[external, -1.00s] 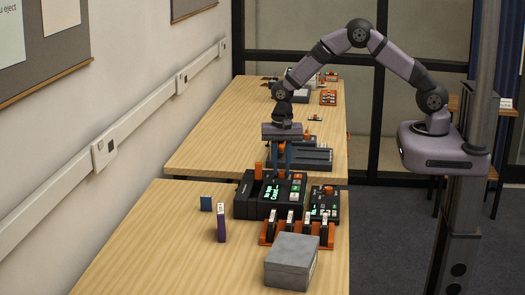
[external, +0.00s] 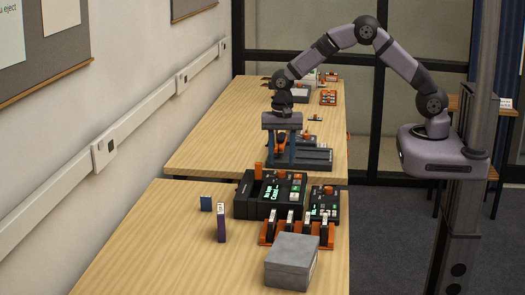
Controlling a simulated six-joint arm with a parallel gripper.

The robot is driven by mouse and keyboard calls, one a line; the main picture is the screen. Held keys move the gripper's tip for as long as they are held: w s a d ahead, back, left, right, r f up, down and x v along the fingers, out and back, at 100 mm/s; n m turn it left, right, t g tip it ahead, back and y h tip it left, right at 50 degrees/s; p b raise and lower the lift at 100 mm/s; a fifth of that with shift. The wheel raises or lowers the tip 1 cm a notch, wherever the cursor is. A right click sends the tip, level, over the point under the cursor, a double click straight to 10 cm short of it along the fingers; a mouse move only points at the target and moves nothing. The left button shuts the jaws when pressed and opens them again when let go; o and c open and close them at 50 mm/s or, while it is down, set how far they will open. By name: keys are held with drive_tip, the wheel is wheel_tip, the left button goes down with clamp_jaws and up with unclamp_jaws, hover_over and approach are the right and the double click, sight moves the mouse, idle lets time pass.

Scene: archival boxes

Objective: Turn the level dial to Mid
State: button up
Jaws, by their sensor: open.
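My gripper (external: 281,162) is open, pointing down over the far table. Its two fingers are spread wide, with an orange part (external: 281,146) showing between them; I cannot tell whether they touch it. Behind it sits a dark grey unit (external: 318,158) on the far table. On the near table is a black console (external: 243,206) with a lit green display (external: 272,193), an upright orange piece (external: 258,171) and another orange knob (external: 281,174). I cannot tell which part is the level dial or read any Mid mark.
A smaller black panel (external: 330,208) stands right of the console. In front are an orange rack (external: 267,239) with several dark upright items and a grey box (external: 292,262). The near table's left part is clear.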

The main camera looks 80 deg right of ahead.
sight(282, 172)
drive_tip(key=shift+r+b, duration=0.4)
drive_tip(key=shift+r, duration=1.5)
drive_tip(key=shift+s, duration=0.15)
drive_tip(key=s+a+r+n, duration=0.1)
drive_tip(key=s+a+n, duration=0.2)
drive_tip(key=s+n, duration=1.3)
drive_tip(key=s, duration=0.8)
drive_tip(key=shift+s, duration=0.3)
drive_tip(key=shift+r, duration=0.1)
idle(0.3)
